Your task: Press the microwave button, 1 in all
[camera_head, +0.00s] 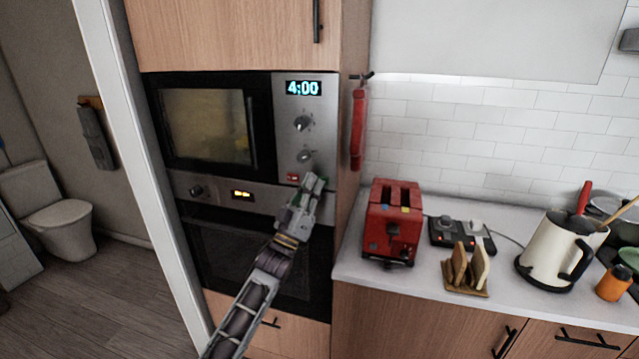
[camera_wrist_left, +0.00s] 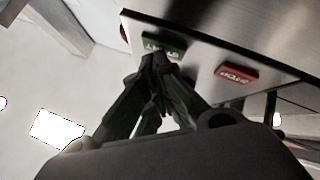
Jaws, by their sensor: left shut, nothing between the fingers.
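The microwave (camera_head: 208,125) is built into the wood cabinet, with a steel control panel, two knobs and a lit display reading 4:00 (camera_head: 303,88). A red stop button (camera_head: 293,177) is low on the panel; it also shows in the wrist view (camera_wrist_left: 237,72). A green start button (camera_wrist_left: 163,46) lies to its left in the wrist view. My left gripper (camera_head: 315,183) is shut and empty at the panel's lower right corner. In the wrist view its fingertips (camera_wrist_left: 157,62) overlap the green button's lower edge; I cannot tell whether they touch it. The green button is hidden behind the gripper in the head view.
An oven (camera_head: 262,262) with a small lit display is below the microwave. A red toaster (camera_head: 391,222), a toast rack (camera_head: 466,272) and a cream kettle (camera_head: 550,250) stand on the counter to the right. A red fire extinguisher (camera_head: 358,130) hangs beside the cabinet.

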